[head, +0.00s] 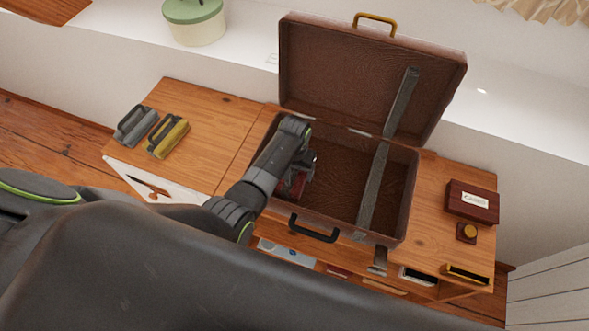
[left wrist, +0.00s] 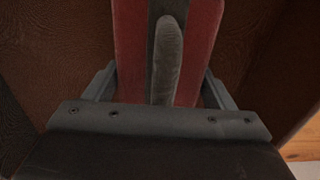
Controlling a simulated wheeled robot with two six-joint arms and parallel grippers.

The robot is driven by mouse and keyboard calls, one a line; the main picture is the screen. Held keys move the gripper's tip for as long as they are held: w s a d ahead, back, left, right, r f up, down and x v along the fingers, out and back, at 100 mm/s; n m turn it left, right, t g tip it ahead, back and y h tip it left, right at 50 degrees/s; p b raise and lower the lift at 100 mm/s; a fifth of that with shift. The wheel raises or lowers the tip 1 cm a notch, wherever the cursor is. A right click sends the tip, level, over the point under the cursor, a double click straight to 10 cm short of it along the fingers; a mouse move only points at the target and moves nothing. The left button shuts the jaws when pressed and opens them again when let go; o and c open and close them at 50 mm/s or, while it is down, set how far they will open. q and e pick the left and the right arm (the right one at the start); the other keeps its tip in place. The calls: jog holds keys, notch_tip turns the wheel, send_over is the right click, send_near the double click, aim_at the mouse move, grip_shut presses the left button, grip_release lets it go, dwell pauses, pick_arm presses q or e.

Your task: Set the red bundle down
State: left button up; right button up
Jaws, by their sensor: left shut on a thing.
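The red bundle (head: 292,188) is down inside the left part of the open brown suitcase (head: 413,200), mostly hidden by my left arm. In the left wrist view the red bundle (left wrist: 200,45) has a grey strap or handle down its middle. My left gripper (head: 299,178) is shut on the bundle, with a finger on each side of it. Whether the bundle touches the suitcase floor cannot be told. My right gripper is not in view.
The suitcase lid (head: 350,75) stands open at the back. A grey strap (head: 375,185) crosses the case's right part. A grey bundle (head: 136,124) and a yellow bundle (head: 167,136) lie on the wooden top at left. A dark red box (head: 472,202) sits at right.

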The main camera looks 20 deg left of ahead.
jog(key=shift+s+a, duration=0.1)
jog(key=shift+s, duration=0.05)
pick_arm(q)
jog(key=o, duration=1.1)
jog(key=shift+f, duration=0.15)
jog(key=shift+o, duration=0.2)
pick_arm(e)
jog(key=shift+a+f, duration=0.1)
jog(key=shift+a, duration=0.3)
pick_arm(q)
jog(key=shift+r, duration=0.5)
notch_tip(320, 180, up, 11)
jog(key=shift+r, duration=0.2)
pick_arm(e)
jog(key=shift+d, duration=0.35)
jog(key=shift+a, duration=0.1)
